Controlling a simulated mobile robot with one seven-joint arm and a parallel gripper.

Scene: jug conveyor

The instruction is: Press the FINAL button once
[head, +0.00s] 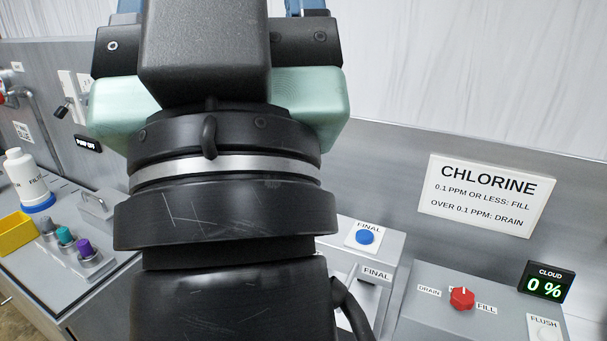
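The FINAL button (365,237) is a blue round button on a white plate, on top of a grey box (391,250) right of my arm. A FINAL label is on the box's front. My gripper (217,8) points up and away at the top of the head view, above and left of the button and apart from it. Its two blue finger parts stand wide apart, so it looks open. The fingertips are cut off by the top edge, and a black block hides the space between them.
A panel at right has a red DRAIN/FILL knob (462,298), a FLUSH control (546,329) and a CLOUD display (546,282) reading 0 %. A CHLORINE sign (486,196) hangs behind. At left are a white bottle (27,178), a yellow bin (17,233) and coloured knobs (66,239).

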